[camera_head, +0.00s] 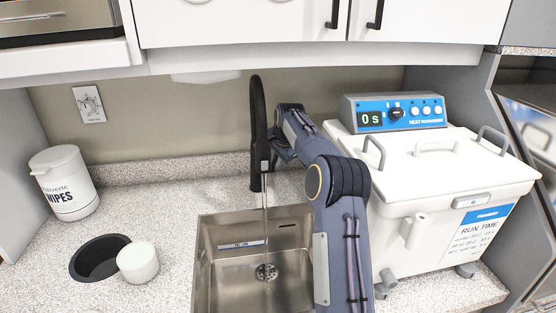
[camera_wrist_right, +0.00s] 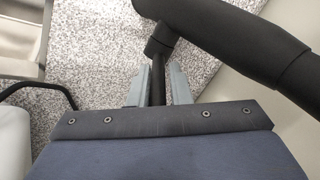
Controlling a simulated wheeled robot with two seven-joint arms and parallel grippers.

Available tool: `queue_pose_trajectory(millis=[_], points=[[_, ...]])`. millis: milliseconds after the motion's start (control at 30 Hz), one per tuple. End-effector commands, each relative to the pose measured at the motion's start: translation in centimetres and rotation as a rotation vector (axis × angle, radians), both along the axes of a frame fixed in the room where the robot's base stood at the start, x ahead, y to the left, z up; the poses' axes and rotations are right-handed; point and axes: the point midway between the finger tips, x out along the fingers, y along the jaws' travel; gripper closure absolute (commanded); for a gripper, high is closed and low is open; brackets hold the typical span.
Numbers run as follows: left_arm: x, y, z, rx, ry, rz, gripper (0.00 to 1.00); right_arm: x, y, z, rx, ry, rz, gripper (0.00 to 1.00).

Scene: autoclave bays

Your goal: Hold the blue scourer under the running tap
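The black tap (camera_head: 258,120) stands upright behind the sink, and a thin stream of water (camera_head: 265,210) falls from it into the steel sink (camera_head: 210,265). My right gripper (camera_head: 272,158) is beside the tap, partly hidden by its own arm. In the right wrist view, the two grey fingers of my right gripper (camera_wrist_right: 159,82) stand apart on either side of a thin black lever (camera_wrist_right: 158,92) on the tap (camera_wrist_right: 230,35). Small gaps seem to show beside the lever. No blue scourer can be made out in either view. My left gripper is out of view.
A white heated bath (camera_head: 450,165) with handles stands right of the sink. A white wipes tub (camera_head: 62,182), a dark round opening (camera_head: 97,260) and a small white pot (camera_head: 138,263) are at the left. Cabinets (camera_head: 240,25) hang above.

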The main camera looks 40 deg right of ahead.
Motion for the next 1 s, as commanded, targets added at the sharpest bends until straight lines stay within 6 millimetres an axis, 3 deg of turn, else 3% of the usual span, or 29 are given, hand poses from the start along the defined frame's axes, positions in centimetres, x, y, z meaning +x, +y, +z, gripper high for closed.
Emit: queue_pose_trajectory(millis=[100, 467, 1000], points=[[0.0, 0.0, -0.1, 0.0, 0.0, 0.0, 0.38, 0.0, 0.3, -0.7, 0.008, 0.011, 0.004, 0.66], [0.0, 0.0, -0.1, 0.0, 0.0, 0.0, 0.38, -0.1, 0.0, -0.3, 0.002, 0.005, 0.0, 0.66], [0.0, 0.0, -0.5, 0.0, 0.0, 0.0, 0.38, -3.1, 1.1, 6.1, 0.003, 0.006, 0.002, 0.66]])
